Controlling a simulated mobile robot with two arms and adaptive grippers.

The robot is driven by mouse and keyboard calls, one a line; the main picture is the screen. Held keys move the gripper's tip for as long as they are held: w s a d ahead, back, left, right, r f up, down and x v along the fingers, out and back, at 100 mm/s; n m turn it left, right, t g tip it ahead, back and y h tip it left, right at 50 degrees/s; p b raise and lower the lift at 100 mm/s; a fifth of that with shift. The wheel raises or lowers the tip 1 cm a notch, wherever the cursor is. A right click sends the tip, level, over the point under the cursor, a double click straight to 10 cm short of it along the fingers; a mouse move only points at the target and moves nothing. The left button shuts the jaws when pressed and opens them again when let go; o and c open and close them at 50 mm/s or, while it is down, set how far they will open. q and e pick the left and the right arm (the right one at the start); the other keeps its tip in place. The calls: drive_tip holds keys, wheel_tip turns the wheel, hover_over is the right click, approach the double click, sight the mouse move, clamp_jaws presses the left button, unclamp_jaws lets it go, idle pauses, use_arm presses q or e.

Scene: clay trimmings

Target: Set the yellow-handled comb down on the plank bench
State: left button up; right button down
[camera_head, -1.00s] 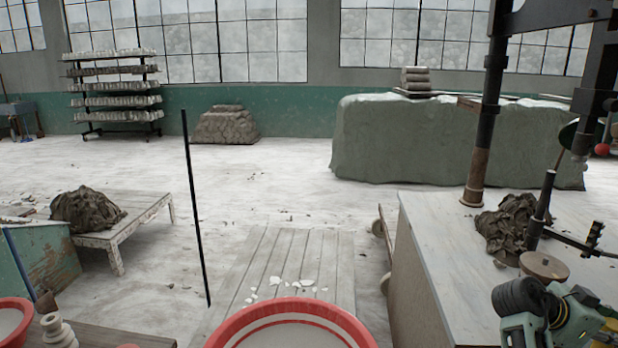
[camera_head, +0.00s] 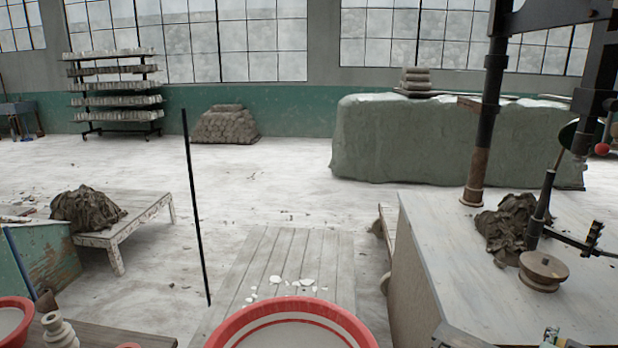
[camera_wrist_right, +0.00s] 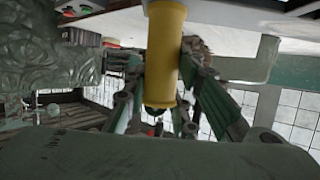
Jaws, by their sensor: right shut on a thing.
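In the right wrist view my right gripper (camera_wrist_right: 168,85) is shut on the comb's yellow handle (camera_wrist_right: 163,50). The handle runs up out of the picture, and the comb's head cannot be made out. In the head view only small bits of my right arm show at the bottom right edge; the comb is not seen there. A grey plank surface (camera_head: 265,265) with white chips lies low in the middle. A low white plank-topped bench (camera_head: 140,214) stands at the left with a dark clay heap (camera_head: 88,210) on it. I cannot tell which is the plank bench. My left gripper is not in view.
A pale worktable (camera_head: 450,270) stands at the right with a clay lump (camera_head: 505,228), a round wooden piece (camera_head: 543,270) and a post (camera_head: 482,150). A red-rimmed basin (camera_head: 225,325) is at the front. A thin black pole (camera_head: 196,210) stands left of the planks.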

drive_tip(key=s+a+n+g+y, duration=0.1)
drive_tip(key=s+a+n+y, duration=0.2)
drive_tip(key=a+n+y, duration=0.6)
drive_tip(key=s+a+n+g+y, duration=0.1)
drive_tip(key=s+a+n+y, duration=0.2)
drive_tip(key=a+n+y, duration=0.7)
drive_tip(key=a+y, duration=0.1)
drive_tip(key=a, duration=0.6)
drive_tip(key=shift+r+n, duration=0.15)
drive_tip(key=shift+n, duration=0.15)
drive_tip(key=shift+d+r, duration=0.15)
drive_tip(key=shift+d, duration=0.05)
drive_tip(key=shift+s+a+f, duration=0.1)
drive_tip(key=shift+a+f, duration=0.2)
drive_tip(key=shift+f, duration=0.3)
